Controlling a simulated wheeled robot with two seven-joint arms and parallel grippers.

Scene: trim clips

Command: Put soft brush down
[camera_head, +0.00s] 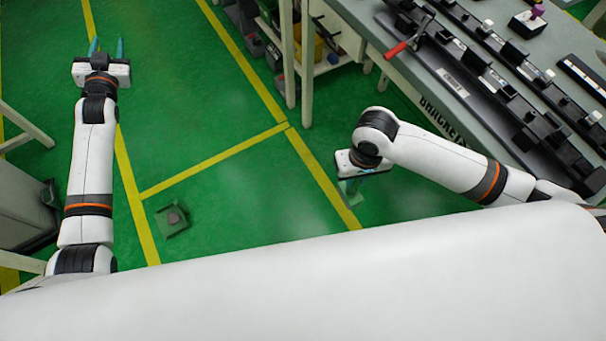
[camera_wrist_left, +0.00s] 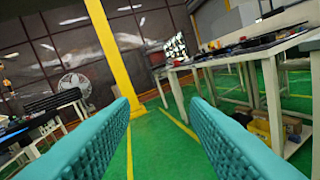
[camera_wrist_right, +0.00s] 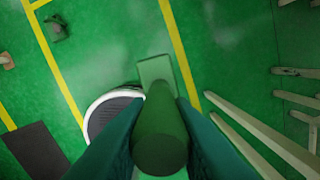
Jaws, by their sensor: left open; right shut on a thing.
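The soft brush appears to be the green piece (camera_wrist_right: 158,130) between the fingers of my right gripper (camera_head: 352,182). In the right wrist view its round handle end faces the camera and a flat rectangular end (camera_wrist_right: 155,70) points away, toward the floor. The right gripper is shut on it, hanging over open green floor beside the bench. In the head view the brush is small and mostly hidden under the gripper; its bristles cannot be made out. My left gripper (camera_head: 107,48) is open and empty at the upper left, its teal fingers (camera_wrist_left: 105,135) wide apart.
A grey workbench (camera_head: 455,105) with black rails fills the upper right; a red-handled tool (camera_head: 397,49) lies on it. A lower shelf (camera_head: 325,62) stands left of it. A small green square object (camera_head: 173,221) lies on the floor.

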